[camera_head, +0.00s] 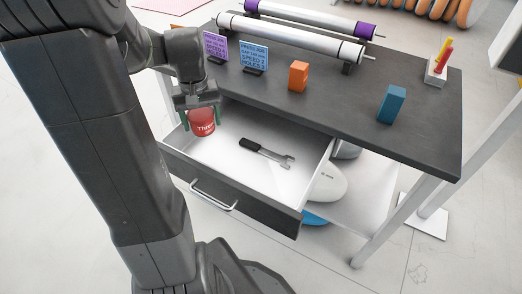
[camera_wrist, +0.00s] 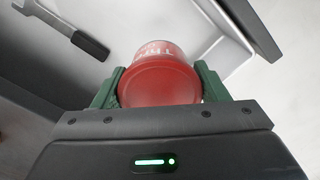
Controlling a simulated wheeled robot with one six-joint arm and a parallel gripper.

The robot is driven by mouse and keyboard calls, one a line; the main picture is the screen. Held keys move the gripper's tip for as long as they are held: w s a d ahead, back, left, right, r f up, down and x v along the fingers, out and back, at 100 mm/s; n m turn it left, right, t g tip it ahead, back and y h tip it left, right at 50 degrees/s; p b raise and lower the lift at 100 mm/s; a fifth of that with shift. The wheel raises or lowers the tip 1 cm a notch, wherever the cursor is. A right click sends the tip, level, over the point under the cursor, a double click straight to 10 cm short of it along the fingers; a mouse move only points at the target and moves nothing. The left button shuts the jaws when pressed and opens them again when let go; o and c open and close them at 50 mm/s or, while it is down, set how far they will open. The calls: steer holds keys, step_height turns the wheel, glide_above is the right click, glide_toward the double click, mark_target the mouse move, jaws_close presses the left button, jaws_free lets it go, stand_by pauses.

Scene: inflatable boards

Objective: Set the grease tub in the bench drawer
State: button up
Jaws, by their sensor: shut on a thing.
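The grease tub (camera_head: 202,123) is a round red tub with white lettering. My gripper (camera_head: 200,117) is shut on it, with a green finger on each side. In the wrist view the tub (camera_wrist: 160,80) fills the space between the fingers of my gripper (camera_wrist: 160,88). The bench drawer (camera_head: 228,157) is pulled open under the bench top. The tub is over the left part of the drawer's inside; I cannot tell whether it touches the drawer floor. A wrench with a black handle (camera_head: 255,147) lies in the drawer, right of the tub.
The dark bench top (camera_head: 330,100) overhangs the drawer's back. On it stand an orange block (camera_head: 299,76), a blue block (camera_head: 391,104), two small signs (camera_head: 253,57) and long rollers (camera_head: 290,38). The drawer floor between tub and wrench is clear.

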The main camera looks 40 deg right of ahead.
mark_target(210, 155)
step_height(210, 155, down, 11)
steer(key=shift+r+b, duration=0.2)
steer(key=shift+b, duration=0.95)
steer(key=shift+f, duration=0.2)
steer(key=o, duration=1.1)
steer(key=shift+r, duration=0.15)
step_height(210, 155, up, 12)
steer(key=p, duration=0.2)
steer(key=shift+p, duration=0.3)
